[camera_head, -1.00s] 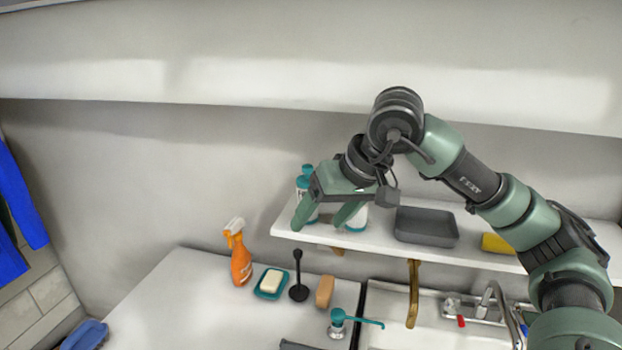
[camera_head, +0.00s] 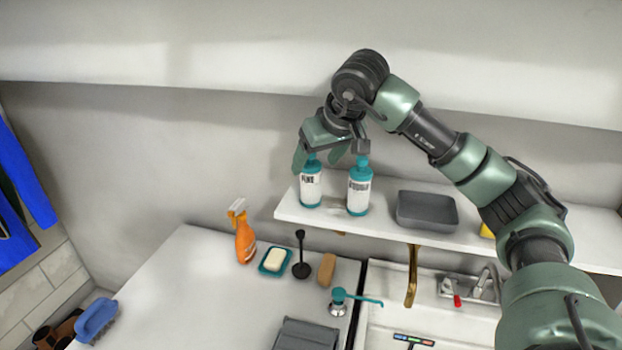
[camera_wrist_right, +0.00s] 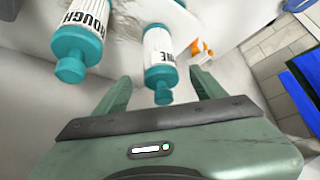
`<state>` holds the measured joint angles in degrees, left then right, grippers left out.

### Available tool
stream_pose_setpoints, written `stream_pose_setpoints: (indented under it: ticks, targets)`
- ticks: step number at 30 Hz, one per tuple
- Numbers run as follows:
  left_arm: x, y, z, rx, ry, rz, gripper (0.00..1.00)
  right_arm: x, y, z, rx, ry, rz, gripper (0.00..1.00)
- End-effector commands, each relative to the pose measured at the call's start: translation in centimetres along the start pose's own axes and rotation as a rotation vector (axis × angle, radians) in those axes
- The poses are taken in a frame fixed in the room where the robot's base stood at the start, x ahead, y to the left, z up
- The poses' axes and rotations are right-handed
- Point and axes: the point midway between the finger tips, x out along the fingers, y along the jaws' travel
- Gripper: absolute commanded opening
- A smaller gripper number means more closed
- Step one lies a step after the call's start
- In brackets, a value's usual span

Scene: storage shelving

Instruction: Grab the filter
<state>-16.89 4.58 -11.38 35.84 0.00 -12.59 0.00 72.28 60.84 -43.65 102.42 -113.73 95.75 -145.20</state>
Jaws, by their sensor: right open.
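Two white bottles with teal caps stand upright on the wall shelf. The left bottle (camera_head: 310,188) has a label that seems to read FINE; it also shows in the right wrist view (camera_wrist_right: 160,47). The right bottle (camera_head: 358,194) carries a label reading ROUGH in the wrist view (camera_wrist_right: 88,20). No other thing in view is clearly marked as a filter. My right gripper (camera_head: 319,158) is open and empty above the bottles, its fingers pointing down near the left bottle's cap. In the wrist view the FINE bottle's cap lies between the fingers (camera_wrist_right: 160,88). My left gripper is not in view.
The shelf (camera_head: 385,228) also holds a grey tray (camera_head: 428,211) to the right. On the counter below are an orange spray bottle (camera_head: 244,240), a soap dish (camera_head: 263,268), a dark plunger-like tool (camera_head: 301,262) and a soap pump (camera_head: 338,302). A wall stands behind the shelf.

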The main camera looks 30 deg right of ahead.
Motion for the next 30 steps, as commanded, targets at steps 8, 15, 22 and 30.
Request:
stream_pose_setpoints:
  ticks: [8, 15, 22, 30]
  targets:
    - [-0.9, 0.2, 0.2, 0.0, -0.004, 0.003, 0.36, 3.3, -0.1, -0.8, -0.001, -0.002, -0.001, 0.7]
    - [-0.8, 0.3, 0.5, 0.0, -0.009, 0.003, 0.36, 3.5, -0.1, -0.8, -0.001, 0.0, -0.001, 0.7]
    - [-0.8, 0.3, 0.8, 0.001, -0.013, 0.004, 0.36, 3.5, -0.1, -0.8, -0.001, 0.0, -0.001, 0.12]
    - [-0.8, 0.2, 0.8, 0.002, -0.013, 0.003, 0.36, 3.5, 0.0, -0.8, 0.0, 0.001, -0.001, 0.0]
